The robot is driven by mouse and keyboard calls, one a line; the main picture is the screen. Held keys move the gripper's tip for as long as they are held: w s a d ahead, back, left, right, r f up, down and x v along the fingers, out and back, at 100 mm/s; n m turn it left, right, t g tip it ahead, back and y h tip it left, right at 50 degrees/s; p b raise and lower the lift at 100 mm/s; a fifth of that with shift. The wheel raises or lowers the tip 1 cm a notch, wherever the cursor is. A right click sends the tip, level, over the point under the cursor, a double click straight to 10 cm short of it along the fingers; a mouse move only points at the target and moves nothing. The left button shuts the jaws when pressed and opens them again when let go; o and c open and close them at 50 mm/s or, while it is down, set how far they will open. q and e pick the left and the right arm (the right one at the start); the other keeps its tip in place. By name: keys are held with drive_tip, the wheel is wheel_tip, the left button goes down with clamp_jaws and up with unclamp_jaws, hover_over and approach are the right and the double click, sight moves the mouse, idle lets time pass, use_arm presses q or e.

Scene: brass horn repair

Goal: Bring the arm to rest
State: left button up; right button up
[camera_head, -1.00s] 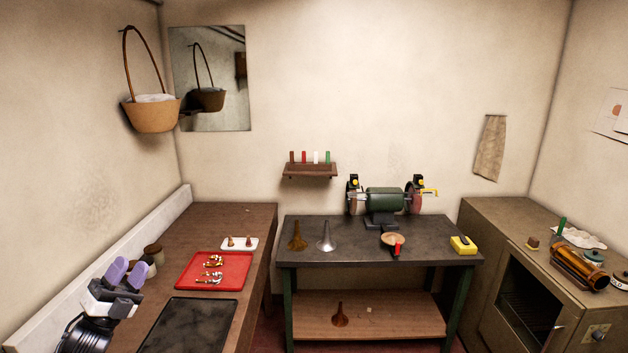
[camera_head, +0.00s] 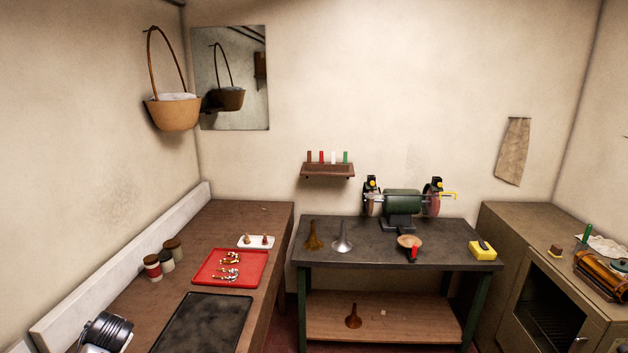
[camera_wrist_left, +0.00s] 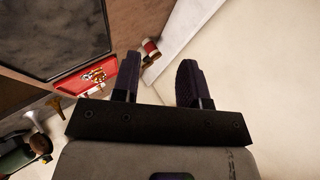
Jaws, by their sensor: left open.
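My left gripper (camera_wrist_left: 158,80) shows in the left wrist view with its two dark fingers apart and nothing between them. In the head view only a dark, rounded part of my left arm shows at the bottom left corner, and the gripper itself is out of that picture. The gripper is over the left side of the room, above the wooden counter (camera_head: 235,222) and near the wall. My right gripper and right arm are not in either view.
A bench (camera_head: 370,258) with a grinder (camera_head: 402,202) stands in the middle, a cabinet (camera_head: 500,235) at right. A basket (camera_head: 173,113) hangs at left.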

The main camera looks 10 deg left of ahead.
use_arm(q)
drive_tip(key=s+d+f+m+h, duration=0.1)
drive_tip(key=s+d+f, duration=0.45)
drive_tip(key=d, duration=0.25)
drive_tip(key=s+d+f+m+h, duration=0.1)
drive_tip(key=s+d+f+h, duration=0.1)
drive_tip(key=s+d+f, duration=0.55)
drive_tip(key=s+d+f+m+h, duration=0.1)
drive_tip(key=s+d+f, duration=0.25)
drive_tip(key=d, duration=0.65)
drive_tip(key=s+d+r+h, duration=0.1)
drive_tip(key=s+d+h, duration=0.1)
drive_tip(key=s+d, duration=0.65)
drive_tip(key=s+d+r+h, duration=0.1)
drive_tip(key=s+d+h, duration=0.1)
drive_tip(key=s+d, duration=0.65)
wheel_tip(320, 180, down, 11)
drive_tip(key=s+a+b, duration=0.2)
drive_tip(key=b, duration=0.8)
wheel_tip(320, 180, up, 19)
drive_tip(key=p, duration=1.8)
drive_tip(key=shift+s+r+p, duration=0.15)
drive_tip(key=shift+r+p, duration=0.05)
drive_tip(key=shift+p, duration=0.1)
drive_tip(key=shift+a, duration=0.1)
